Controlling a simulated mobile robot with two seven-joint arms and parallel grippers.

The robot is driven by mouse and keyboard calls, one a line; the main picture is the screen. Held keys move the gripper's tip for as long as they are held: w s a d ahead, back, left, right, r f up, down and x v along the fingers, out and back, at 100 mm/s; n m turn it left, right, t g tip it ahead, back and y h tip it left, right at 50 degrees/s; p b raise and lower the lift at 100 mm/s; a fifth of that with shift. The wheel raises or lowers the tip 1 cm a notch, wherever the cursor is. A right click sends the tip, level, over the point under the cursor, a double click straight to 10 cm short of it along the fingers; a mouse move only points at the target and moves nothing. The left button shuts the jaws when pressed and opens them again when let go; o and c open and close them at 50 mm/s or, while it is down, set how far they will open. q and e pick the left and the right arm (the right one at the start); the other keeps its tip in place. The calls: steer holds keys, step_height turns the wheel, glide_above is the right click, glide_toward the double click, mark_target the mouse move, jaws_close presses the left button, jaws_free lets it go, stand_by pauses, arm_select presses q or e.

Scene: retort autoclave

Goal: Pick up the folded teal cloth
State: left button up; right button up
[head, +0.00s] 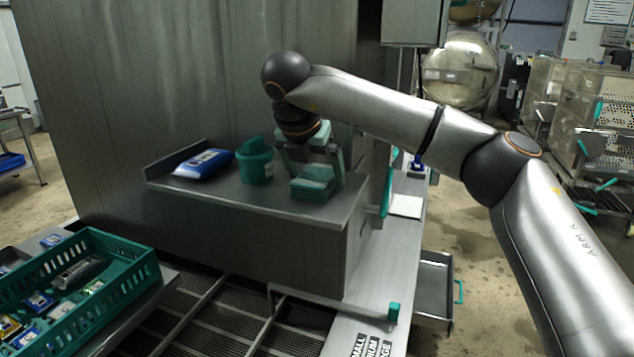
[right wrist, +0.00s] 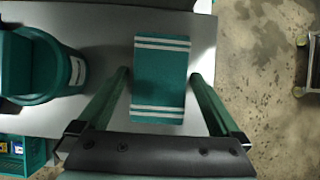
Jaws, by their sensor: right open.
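The folded teal cloth (head: 312,183) lies on the steel shelf near its right end. In the right wrist view the cloth (right wrist: 160,82) is a teal rectangle with white stripes near both ends. My right gripper (head: 311,184) is over the cloth, pointing down, with its fingers apart. In the right wrist view the gripper (right wrist: 160,74) has one finger on each side of the cloth, with a gap to each side. Whether the fingertips are down at the shelf surface is hard to tell. My left gripper is not in view.
A teal tub (head: 254,164) stands just left of the cloth, and a blue and white packet (head: 204,163) lies farther left on the shelf (head: 270,201). A steel wall rises behind. A teal crate (head: 143,272) with several packets sits at the lower left.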

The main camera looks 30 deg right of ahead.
mark_target(320, 170)
steer(key=c, duration=1.2)
steer(key=shift+r, duration=0.1)
steer(key=shift+r+p, duration=0.35)
steer(key=shift+r, duration=0.05)
step_height(320, 170, up, 3)
steer(key=shift+f+b, duration=0.1)
steer(key=shift+b, duration=0.4)
steer(key=v, duration=0.2)
steer(key=s+v, duration=0.1)
steer(key=v, duration=0.1)
steer(key=b+v, duration=0.1)
steer(key=v, duration=0.2)
steer(key=shift+s+a+f, duration=0.15)
steer(key=shift+s+f, duration=0.05)
steer(key=shift+f, duration=0.1)
steer(key=s+a+r, duration=0.1)
steer(key=s, duration=0.1)
steer(key=s+a+r, duration=0.2)
steer(key=s, duration=0.1)
steer(key=s+a+r, duration=0.1)
steer(key=s+a, duration=0.1)
steer(key=shift+s+a+r+b, duration=0.15)
steer(key=shift+s+a+b, duration=0.1)
steer(key=shift+b, duration=0.1)
